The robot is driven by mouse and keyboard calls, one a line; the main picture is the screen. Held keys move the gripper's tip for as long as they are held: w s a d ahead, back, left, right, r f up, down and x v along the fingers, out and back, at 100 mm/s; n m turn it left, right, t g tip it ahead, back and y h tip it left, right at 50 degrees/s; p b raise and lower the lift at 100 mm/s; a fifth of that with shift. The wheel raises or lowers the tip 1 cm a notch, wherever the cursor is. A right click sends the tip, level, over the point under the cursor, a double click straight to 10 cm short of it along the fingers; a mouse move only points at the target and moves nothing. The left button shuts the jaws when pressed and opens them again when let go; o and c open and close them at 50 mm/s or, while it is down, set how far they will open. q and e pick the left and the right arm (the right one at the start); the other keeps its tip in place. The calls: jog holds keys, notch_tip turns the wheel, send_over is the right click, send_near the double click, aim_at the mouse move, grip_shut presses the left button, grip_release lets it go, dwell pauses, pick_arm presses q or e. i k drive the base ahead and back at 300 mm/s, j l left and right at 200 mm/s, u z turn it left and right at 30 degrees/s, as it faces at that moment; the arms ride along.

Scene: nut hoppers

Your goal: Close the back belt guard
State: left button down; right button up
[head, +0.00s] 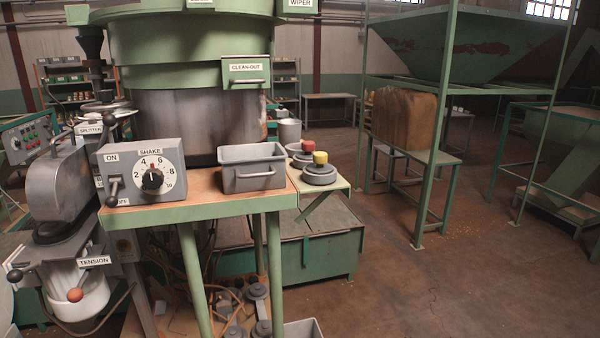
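No part labelled as a belt guard shows in the head view. A grey rounded housing (62,188) with a small handle on top stands at the left, beside the splitter label (88,130). It may be a belt guard, but I cannot tell if it is the back one, or open or shut. Neither of my grippers is in view.
A green-legged stand (233,203) carries the shake control box (143,172) and a grey bin (252,168). Round weights (319,174) sit on a ledge to its right. A sack (403,120) rests on a far stand. Brown floor (425,285) is open at the right.

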aim_at(60, 182)
jog(key=u, duration=1.3)
